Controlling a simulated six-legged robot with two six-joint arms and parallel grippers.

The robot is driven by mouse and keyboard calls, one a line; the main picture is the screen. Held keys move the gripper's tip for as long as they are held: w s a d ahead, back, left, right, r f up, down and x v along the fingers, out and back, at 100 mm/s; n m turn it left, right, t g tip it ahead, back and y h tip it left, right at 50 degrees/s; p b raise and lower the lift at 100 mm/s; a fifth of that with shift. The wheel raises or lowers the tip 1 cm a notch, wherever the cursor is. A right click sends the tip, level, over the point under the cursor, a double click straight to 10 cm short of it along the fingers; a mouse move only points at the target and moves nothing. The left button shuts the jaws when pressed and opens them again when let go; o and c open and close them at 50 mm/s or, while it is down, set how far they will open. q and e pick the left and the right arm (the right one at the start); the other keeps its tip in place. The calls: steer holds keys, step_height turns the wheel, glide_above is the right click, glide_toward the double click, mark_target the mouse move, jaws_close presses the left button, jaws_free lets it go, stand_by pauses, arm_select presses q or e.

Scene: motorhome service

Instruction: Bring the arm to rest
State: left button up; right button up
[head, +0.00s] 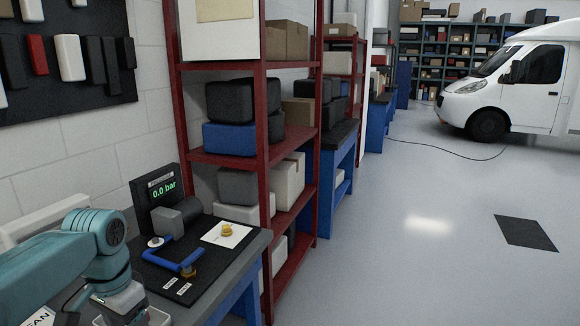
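My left arm, teal with pale grey parts, comes in from the left and bends down over the near end of the workbench (238,272). Its lower end runs towards the bottom edge of the head view, and no gripper fingers can be made out there. My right arm and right gripper are not in view. On the bench a dark gauge box (159,192) reads 0.0 bar. A blue curved pipe (172,262) lies on a black mat (160,282), with a brass fitting (189,272) at its near end. A second brass piece (227,230) sits on a white card (240,236).
A red shelf rack (263,150) with boxes stands close behind the bench. A dark tool board (65,60) hangs on the left wall. A white label ending in "EAN" (40,316) is at bottom left. The floor at right is mostly clear; a white motorhome (515,85) stands beyond.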

arm_select(q)
steer(key=s+d+f+n+h, duration=0.1)
steer(key=d+f, duration=0.3)
steer(key=f, duration=0.5)
steer(key=s+d+f+h, duration=0.1)
steer(key=d+f, duration=0.2)
steer(key=f, duration=0.5)
steer(key=s+d+f+n+h, duration=0.1)
steer(key=d+f, duration=0.3)
steer(key=f, duration=0.5)
steer(key=s+d+f+n, duration=0.2)
steer(key=s+f, duration=0.4)
steer(key=s, duration=0.2)
steer(key=s+d+f+n+h, duration=0.1)
steer(key=s+d+f+n, duration=0.1)
steer(key=s+f, duration=0.4)
steer(key=s+d, duration=0.1)
steer(key=s, duration=0.1)
steer(key=shift+s+d+f+n, duration=0.2)
steer(key=shift+s+d+n, duration=0.1)
steer(key=shift+s+d, duration=0.1)
